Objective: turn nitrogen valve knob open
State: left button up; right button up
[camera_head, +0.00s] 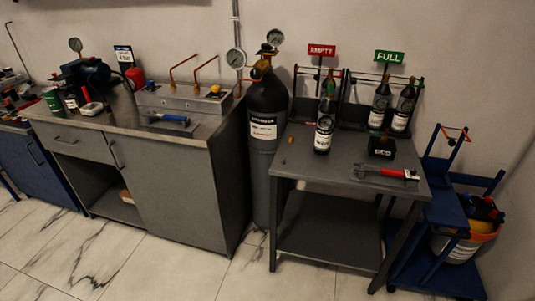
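A tall dark gas cylinder (267,101) with a white label stands upright on the floor between the cabinet and the grey table. The label's print is too small to read surely. A brass-coloured valve and regulator assembly (262,65) sits on its top. One round gauge (236,60) is at its left and another gauge (275,38) is above it. I cannot surely tell the valve knob apart from the regulator parts, nor see how far it is turned. Neither of my grippers shows in the head view.
A grey cabinet (180,190) at left carries a manifold with copper pipes (184,68) and a blue tool (166,118). A grey table (300,159) at right holds several bottles and a red-handled tool (394,172). Tiled floor in front is clear.

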aim_at(265, 46)
jog(key=i+j, duration=1.1)
